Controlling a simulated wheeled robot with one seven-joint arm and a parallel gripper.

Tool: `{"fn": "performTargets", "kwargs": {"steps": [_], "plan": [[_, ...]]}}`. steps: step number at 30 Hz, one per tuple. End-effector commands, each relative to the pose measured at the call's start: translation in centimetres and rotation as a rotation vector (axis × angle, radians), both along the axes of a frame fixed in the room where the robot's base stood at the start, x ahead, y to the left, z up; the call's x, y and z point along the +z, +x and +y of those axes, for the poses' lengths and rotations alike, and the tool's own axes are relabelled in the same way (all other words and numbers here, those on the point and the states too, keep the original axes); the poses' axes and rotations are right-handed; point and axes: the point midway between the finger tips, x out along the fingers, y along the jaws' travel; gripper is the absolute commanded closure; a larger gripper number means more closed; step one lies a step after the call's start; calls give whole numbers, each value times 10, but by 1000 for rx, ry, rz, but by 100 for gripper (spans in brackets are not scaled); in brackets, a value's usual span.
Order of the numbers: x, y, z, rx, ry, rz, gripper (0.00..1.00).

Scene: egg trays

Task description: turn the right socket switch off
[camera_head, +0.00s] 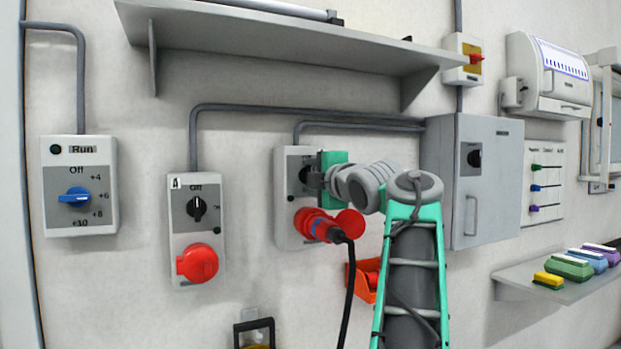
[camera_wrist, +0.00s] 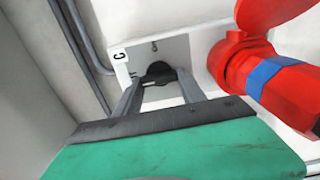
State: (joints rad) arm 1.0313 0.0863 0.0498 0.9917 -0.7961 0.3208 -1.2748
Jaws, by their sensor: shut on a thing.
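The right socket box (camera_head: 287,225) is a grey and white unit on the wall, with a red plug with a blue band (camera_head: 322,229) in its lower part. Its black rotary switch (camera_wrist: 158,71) shows between my fingertips in the wrist view. My gripper (camera_wrist: 160,79) is shut on this switch, one finger on each side. In the head view my gripper (camera_head: 311,176) reaches the box from the right and partly covers the switch. The switch's exact angle and most of its markings are hard to read.
The left socket (camera_head: 179,235) has a black knob and a closed red cover. A blue-knob dial box (camera_head: 95,217) is further left. A grey cabinet (camera_head: 497,190) stands right of my arm, and a shelf (camera_head: 270,38) is above. The plug's black cable (camera_head: 348,290) hangs beside my arm.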

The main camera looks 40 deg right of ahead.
Motion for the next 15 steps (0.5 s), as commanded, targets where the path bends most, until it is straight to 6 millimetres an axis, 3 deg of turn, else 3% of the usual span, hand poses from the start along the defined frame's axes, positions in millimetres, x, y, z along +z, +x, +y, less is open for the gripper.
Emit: {"fn": "performTargets", "kwargs": {"steps": [8, 15], "plan": [[0, 0, 0, 0, 0, 0, 32], [0, -1, 0, 0, 0, 0, 31]]}}
